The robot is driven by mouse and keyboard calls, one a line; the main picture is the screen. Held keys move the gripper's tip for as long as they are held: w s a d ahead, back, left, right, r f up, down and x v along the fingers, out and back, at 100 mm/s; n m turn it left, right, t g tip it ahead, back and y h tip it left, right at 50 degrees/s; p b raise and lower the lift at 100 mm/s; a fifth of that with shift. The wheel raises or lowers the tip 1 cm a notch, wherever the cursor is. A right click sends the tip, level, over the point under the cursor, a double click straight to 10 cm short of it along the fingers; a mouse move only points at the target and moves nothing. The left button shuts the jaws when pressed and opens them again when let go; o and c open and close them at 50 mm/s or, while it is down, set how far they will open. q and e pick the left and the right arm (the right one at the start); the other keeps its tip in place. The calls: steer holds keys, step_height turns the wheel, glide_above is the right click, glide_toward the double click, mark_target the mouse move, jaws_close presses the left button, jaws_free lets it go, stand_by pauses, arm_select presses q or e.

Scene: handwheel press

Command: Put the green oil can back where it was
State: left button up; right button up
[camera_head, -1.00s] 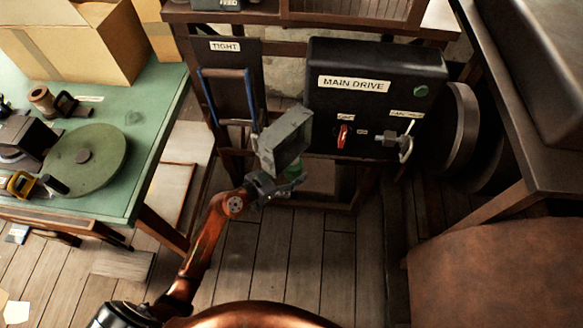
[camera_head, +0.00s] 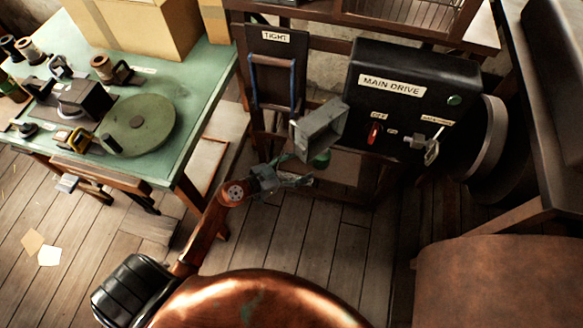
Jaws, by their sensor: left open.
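A small green thing (camera_head: 320,160), which looks like part of the oil can, shows just below a grey open-sided box (camera_head: 319,129) in front of the dark stand. Most of it is hidden, and I cannot tell what supports it. My left gripper (camera_head: 294,172) is open, close to the left of and a little below the green thing. Its fingers point right; I see a small gap and nothing held between them. My right gripper is not in view.
The green-topped bench (camera_head: 196,108) at left carries a round green disc (camera_head: 139,124), spools and small tools. The black MAIN DRIVE panel (camera_head: 455,78) has a red switch (camera_head: 374,134) and keys. The TIGHT panel (camera_head: 275,50) stands beside it. Plank floor (camera_head: 300,232) is open below.

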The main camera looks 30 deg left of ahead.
arm_select(q)
steer(key=shift+p+v, duration=0.3)
steer(key=shift+v, duration=0.8)
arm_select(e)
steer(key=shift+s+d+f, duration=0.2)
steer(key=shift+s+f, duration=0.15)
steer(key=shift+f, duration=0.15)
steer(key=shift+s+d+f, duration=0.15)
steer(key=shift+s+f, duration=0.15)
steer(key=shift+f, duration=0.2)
